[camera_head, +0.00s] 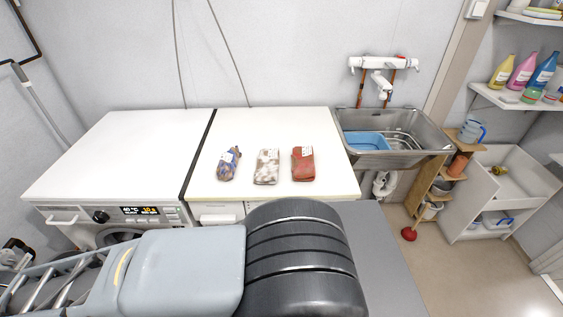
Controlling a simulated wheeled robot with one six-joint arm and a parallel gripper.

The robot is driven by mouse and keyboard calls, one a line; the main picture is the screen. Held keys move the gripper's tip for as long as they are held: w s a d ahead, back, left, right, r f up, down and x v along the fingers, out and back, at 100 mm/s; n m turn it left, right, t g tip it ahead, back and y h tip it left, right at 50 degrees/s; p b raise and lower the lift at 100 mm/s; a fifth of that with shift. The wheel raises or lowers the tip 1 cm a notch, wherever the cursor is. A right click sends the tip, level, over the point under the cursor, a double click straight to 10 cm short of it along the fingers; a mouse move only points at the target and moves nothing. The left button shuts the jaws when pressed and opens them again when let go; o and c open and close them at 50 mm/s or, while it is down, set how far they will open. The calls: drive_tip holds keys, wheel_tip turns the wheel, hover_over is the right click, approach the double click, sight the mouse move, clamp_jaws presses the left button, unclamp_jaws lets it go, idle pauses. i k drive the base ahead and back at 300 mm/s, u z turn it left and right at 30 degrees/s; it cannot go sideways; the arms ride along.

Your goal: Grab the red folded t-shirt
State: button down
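The red folded t-shirt (303,164) lies flat on the white top of the right-hand machine (270,125), with a small white label on its upper part. It is the rightmost of three items in a row, near the front edge. My arm crosses the bottom of the picture in front of the machines. My gripper is not in view.
A patterned grey-brown folded cloth (267,167) and a bluish-brown bundle (228,164) lie left of the shirt. A metal sink (425,125) with a blue basin (367,141) adjoins on the right. The left washing machine top (120,150) is clear.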

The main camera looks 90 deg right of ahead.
sight(304, 168)
drive_tip(key=z, duration=3.45)
drive_tip(key=k, duration=0.55)
drive_tip(key=u, duration=1.3)
drive_tip(key=i, duration=0.85)
drive_tip(key=z, duration=1.25)
